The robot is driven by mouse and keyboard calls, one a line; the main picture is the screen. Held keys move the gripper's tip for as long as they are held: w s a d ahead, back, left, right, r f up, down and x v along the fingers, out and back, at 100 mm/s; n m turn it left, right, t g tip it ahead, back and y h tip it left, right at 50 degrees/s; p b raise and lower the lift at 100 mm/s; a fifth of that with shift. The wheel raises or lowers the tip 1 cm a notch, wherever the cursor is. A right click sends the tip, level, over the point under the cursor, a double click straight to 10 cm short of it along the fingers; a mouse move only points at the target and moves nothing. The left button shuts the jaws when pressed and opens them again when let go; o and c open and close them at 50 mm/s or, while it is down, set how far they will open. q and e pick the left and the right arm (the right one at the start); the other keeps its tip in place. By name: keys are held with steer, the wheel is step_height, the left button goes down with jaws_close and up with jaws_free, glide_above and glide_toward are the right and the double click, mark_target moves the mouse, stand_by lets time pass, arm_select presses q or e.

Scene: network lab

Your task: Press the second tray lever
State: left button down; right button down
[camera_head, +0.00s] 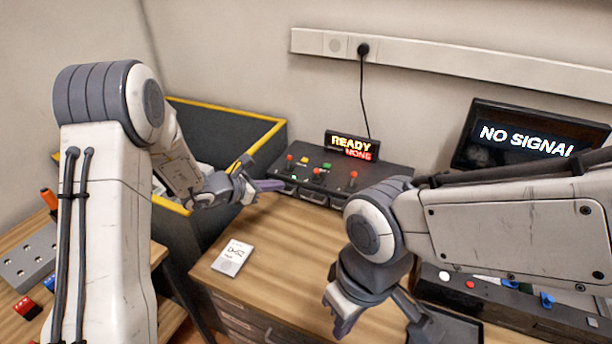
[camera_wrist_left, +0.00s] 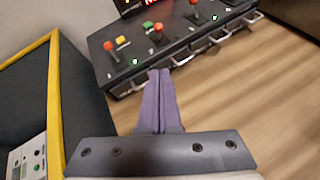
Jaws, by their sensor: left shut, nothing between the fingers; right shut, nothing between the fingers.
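A black console (camera_head: 382,166) stands at the back of the wooden table, with three red-knobbed levers and handled trays along its front. The left lever (camera_head: 290,160), middle lever (camera_head: 317,173) and right lever (camera_head: 353,177) all stand up. In the left wrist view the left lever (camera_wrist_left: 110,50) and middle lever (camera_wrist_left: 157,32) are clear; the right one is near the top edge. My left gripper (camera_head: 282,185) is shut and empty, its purple fingers (camera_wrist_left: 158,74) pointing at the console front, below the middle lever. My right gripper (camera_head: 338,328) is shut and empty over the table's front.
A display (camera_head: 352,146) on the console reads READY and NONE. A dark bin with a yellow rim (camera_head: 225,109) stands left of the table. A white card (camera_head: 233,257) lies on the table. A NO SIGNAL monitor (camera_head: 530,138) and a button panel (camera_head: 500,297) are at right.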

arm_select(q)
steer(key=w+d+f+p, duration=0.2)
steer(key=w+d, duration=0.5)
steer(key=d, duration=0.1)
steer(key=shift+w+f+p, duration=0.35)
